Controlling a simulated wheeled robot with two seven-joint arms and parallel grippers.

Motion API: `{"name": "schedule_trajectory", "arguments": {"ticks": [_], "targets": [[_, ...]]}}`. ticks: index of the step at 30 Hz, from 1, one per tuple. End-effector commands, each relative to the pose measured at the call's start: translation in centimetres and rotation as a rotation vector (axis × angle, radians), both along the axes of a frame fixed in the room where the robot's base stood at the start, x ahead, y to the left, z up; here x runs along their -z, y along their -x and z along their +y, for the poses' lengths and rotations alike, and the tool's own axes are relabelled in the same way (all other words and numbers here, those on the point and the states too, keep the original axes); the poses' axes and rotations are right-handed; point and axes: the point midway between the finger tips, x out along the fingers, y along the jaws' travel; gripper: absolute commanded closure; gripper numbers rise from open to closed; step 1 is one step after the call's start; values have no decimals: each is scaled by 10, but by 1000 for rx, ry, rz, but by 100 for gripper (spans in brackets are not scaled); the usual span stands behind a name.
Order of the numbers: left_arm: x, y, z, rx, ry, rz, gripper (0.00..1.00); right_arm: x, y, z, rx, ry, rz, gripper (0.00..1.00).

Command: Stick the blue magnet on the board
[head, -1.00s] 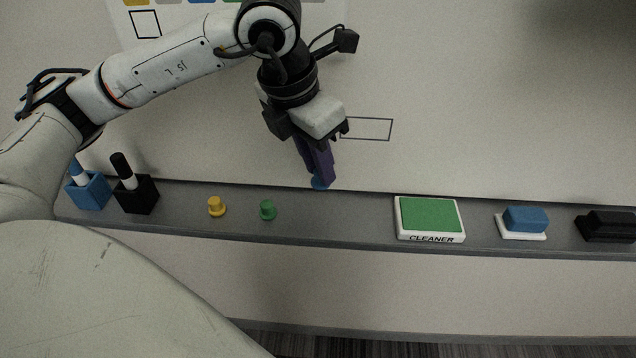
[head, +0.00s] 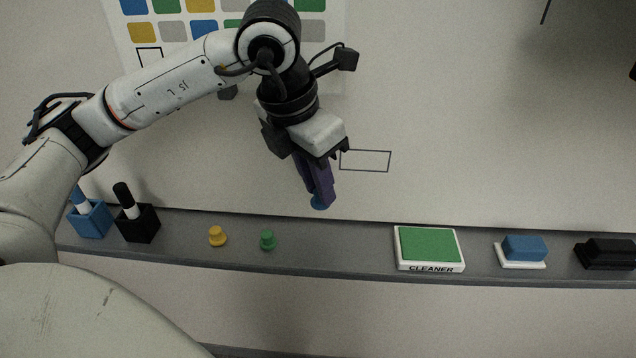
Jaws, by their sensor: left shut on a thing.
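The blue magnet (head: 318,203) is at the tips of my left gripper (head: 320,196), which is shut on it; the purple fingers hide most of it. The magnet is a little above the back of the ledge, in front of the lower part of the white board (head: 460,150). Whether it touches the board cannot be told. A black outlined rectangle (head: 365,160) is on the board, up and right of the magnet. My right gripper is out of view.
On the grey ledge (head: 350,257) stand a blue holder (head: 92,220) and a black holder (head: 139,227) with markers, a yellow magnet (head: 217,237), a green magnet (head: 268,240), a green-topped cleaner box (head: 430,246), a blue eraser (head: 525,248) and a black block (head: 608,253). A colour chart (head: 120,45) is upper left.

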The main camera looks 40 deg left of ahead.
Motion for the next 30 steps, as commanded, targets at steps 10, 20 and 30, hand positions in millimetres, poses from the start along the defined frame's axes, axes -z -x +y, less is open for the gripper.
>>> {"name": "schedule_trajectory", "arguments": {"ticks": [10, 20, 30], "targets": [[-20, 0, 0, 0, 1, -2, 100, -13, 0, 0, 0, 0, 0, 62], [-36, 0, 0, -1, 0, -1, 100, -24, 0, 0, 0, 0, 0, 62], [-45, 0, 0, -1, 1, 0, 100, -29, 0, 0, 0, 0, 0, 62]]}}
